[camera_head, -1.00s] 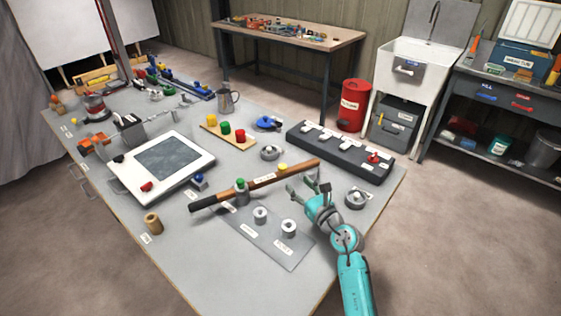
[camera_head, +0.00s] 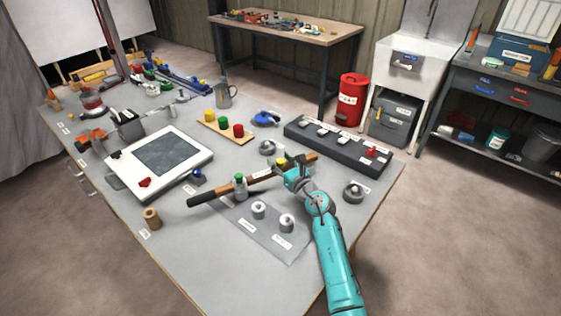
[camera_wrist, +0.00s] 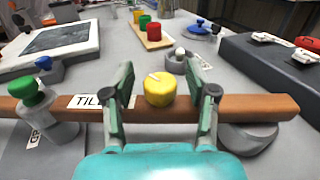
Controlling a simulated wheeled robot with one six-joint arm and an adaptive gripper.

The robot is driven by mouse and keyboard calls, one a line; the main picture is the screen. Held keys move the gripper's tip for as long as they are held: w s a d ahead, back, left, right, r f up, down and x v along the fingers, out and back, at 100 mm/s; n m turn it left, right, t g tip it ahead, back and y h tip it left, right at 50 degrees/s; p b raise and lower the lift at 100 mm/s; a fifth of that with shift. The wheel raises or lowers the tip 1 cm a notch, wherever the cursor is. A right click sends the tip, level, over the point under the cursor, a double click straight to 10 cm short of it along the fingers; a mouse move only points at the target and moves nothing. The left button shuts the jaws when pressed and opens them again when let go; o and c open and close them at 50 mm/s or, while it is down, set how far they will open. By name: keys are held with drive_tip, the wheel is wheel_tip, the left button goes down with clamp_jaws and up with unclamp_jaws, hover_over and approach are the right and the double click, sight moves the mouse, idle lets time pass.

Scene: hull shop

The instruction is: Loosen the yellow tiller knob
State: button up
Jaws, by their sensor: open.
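The yellow tiller knob (camera_wrist: 159,89) sits on top of the brown wooden tiller bar (camera_wrist: 263,105), with a small white mark on its top. In the wrist view my gripper (camera_wrist: 164,80) is open, with one finger on each side of the knob and a gap showing on both sides. In the head view my gripper (camera_head: 290,162) is at the right part of the tiller, and the knob (camera_head: 281,161) is partly hidden by it. A green knob (camera_wrist: 24,88) stands on a grey post at the left part of the bar, beside a label starting "TIL".
Behind the tiller are a wooden board (camera_head: 226,133) with yellow, green and red knobs, a grey round fitting (camera_head: 267,147) and a dark switch box (camera_head: 340,145). A framed screen (camera_head: 160,157) lies left. A grey plate (camera_head: 272,229) with two cylinders lies in front.

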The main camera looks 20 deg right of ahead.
drive_tip(key=shift+c, duration=0.2)
clamp_jaws()
drive_tip(key=shift+d+n+y, duration=0.1)
drive_tip(key=shift+n+y, duration=0.3)
drive_tip(key=shift+y, duration=0.2)
drive_tip(key=n+g+y, duration=0.2)
drive_tip(key=y, duration=0.1)
drive_tip(key=shift+n+y, duration=0.3)
drive_tip(key=shift+n+g+y, duration=1.7)
drive_tip(key=shift+g+y, duration=0.2)
drive_tip(key=shift+y, duration=0.1)
drive_tip(key=shift+o, duration=0.2)
unclamp_jaws()
